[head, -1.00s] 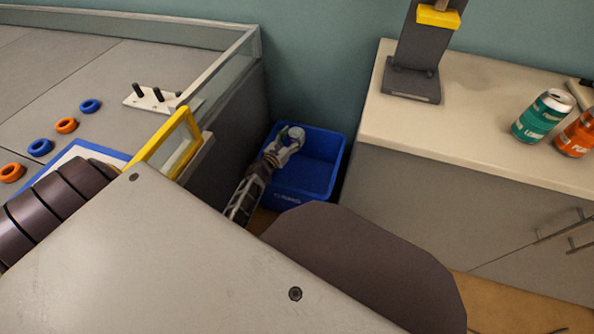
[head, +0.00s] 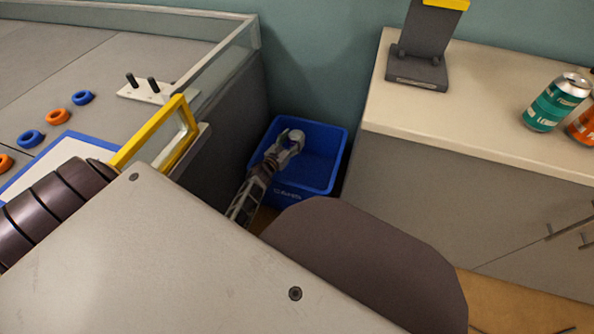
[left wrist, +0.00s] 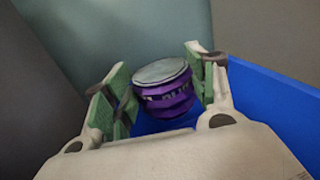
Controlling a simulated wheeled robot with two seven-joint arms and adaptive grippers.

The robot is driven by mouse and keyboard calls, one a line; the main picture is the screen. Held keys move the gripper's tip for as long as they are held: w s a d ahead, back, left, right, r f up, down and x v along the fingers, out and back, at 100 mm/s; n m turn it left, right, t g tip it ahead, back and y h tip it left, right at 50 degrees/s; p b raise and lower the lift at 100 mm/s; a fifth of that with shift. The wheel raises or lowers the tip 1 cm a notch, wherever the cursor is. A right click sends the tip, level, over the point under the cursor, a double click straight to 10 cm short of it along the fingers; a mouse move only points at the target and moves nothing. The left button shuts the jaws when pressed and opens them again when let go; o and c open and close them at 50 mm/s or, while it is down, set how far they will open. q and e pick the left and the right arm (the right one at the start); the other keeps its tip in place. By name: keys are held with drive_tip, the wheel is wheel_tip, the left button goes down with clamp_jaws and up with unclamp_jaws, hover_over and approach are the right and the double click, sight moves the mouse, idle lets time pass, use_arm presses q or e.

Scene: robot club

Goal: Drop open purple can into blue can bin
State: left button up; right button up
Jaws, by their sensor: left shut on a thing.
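The purple can (left wrist: 165,92) shows in the left wrist view between the green-padded fingers of my left gripper (left wrist: 160,88). Its pale round end faces the camera and its side looks creased. My left gripper (head: 289,142) is shut on it. In the head view the gripper is over the back left part of the blue can bin (head: 325,160), and the can's purple side cannot be made out. The blue bin wall (left wrist: 280,105) also shows below and to the right of the can in the left wrist view. My right gripper is not in view.
The bin stands on the floor between a glass-walled grey table (head: 90,60) at left and a cabinet (head: 450,110) at right. A green can (head: 555,103) and an orange can (head: 583,127) stand on the cabinet. Blue and orange rings lie on the table.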

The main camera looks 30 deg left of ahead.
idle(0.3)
use_arm(q)
drive_tip(key=o, duration=0.9)
drive_tip(key=shift+c, duration=0.2)
drive_tip(key=shift+s, duration=0.75)
drive_tip(key=s, duration=1)
drive_tip(key=shift+s, duration=0.25)
